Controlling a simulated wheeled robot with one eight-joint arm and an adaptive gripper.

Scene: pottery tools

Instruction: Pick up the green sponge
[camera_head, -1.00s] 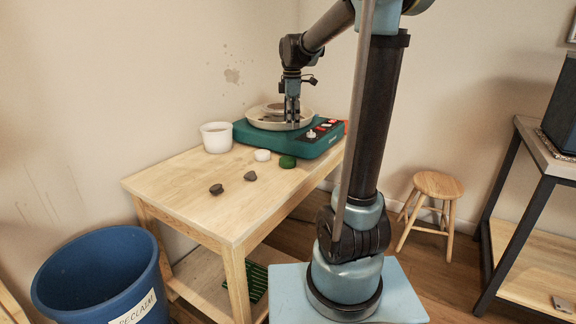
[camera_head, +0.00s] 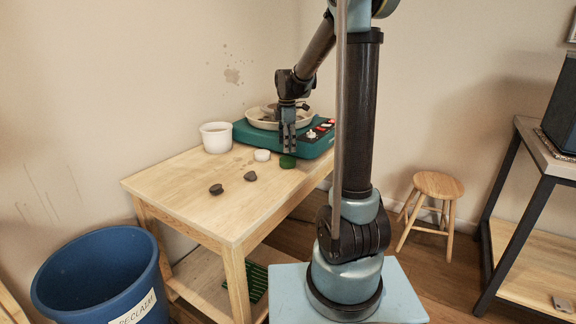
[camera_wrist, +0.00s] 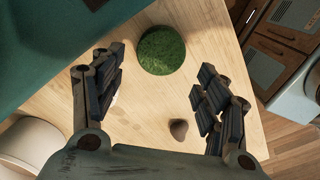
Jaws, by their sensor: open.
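The green sponge (camera_head: 287,161) is a small round dark-green pad lying on the wooden table, just in front of the teal pottery wheel. In the wrist view the sponge (camera_wrist: 161,50) lies beyond the fingertips, roughly between their lines. My gripper (camera_head: 288,150) points down and appears just above the sponge in the head view. In the wrist view my gripper (camera_wrist: 159,85) is open, its two dark fingers spread wide with nothing between them touching.
The teal pottery wheel (camera_head: 310,146) stands right behind the sponge. A white round piece (camera_head: 262,155) lies to its left, with a white bucket (camera_head: 216,138) behind. Two dark lumps (camera_head: 250,176) (camera_head: 216,189) lie nearer the front. The front of the wooden table (camera_head: 180,205) is clear.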

